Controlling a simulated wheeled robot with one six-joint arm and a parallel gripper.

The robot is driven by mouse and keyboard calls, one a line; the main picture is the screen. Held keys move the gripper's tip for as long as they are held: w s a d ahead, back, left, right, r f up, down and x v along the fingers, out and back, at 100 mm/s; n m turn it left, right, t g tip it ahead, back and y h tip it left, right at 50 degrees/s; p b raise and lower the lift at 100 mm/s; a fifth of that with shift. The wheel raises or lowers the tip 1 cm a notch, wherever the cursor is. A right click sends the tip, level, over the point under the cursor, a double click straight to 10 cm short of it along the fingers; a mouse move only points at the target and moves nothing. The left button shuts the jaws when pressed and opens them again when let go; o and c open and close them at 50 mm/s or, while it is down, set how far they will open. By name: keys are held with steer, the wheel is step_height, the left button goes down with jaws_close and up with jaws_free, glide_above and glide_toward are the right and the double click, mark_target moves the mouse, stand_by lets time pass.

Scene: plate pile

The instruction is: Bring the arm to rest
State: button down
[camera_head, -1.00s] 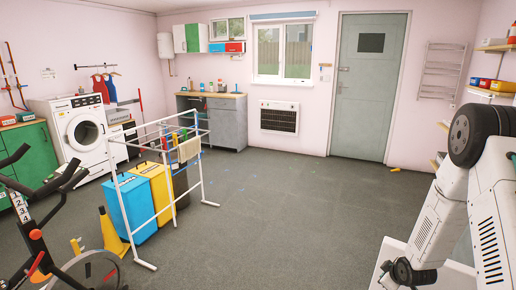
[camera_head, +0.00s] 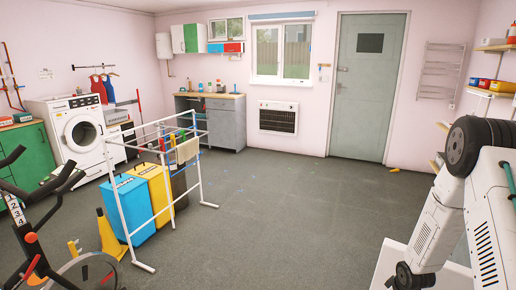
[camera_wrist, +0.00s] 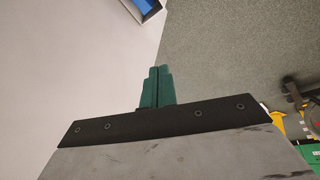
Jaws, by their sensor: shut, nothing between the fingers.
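My arm shows at the right edge of the head view, folded, with white links and dark joints. My gripper (camera_wrist: 157,86) shows in the wrist view, with its two green fingers together and nothing between them. In the head view I cannot make out the gripper's fingertips. In the wrist view a pale flat surface lies left of the fingers and the grey floor (camera_wrist: 230,50) lies to the right. No plates show in either view.
A white drying rack (camera_head: 150,195) stands left of the middle, by a blue bin (camera_head: 130,208) and a yellow bin (camera_head: 157,190). An exercise bike (camera_head: 30,235) is at front left. A washing machine (camera_head: 80,133) stands behind. The middle floor is clear.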

steer(key=s+a+r+m, duration=0.2)
steer(key=s+a+r, duration=0.4)
steer(key=s+r, duration=0.4)
steer(key=s+a+r+m+g, duration=0.1)
steer(key=s+a+r+m, duration=0.1)
steer(key=s+a+r, duration=0.4)
steer(key=s+a+r+m+g, duration=0.1)
steer(key=s+a+r, duration=0.6)
steer(key=s+r, duration=0.8)
step_height(320, 180, up, 14)
steer(key=shift+s+r+m+y, duration=0.25)
steer(key=shift+s+m+y, duration=0.05)
steer(key=shift+s+m, duration=0.1)
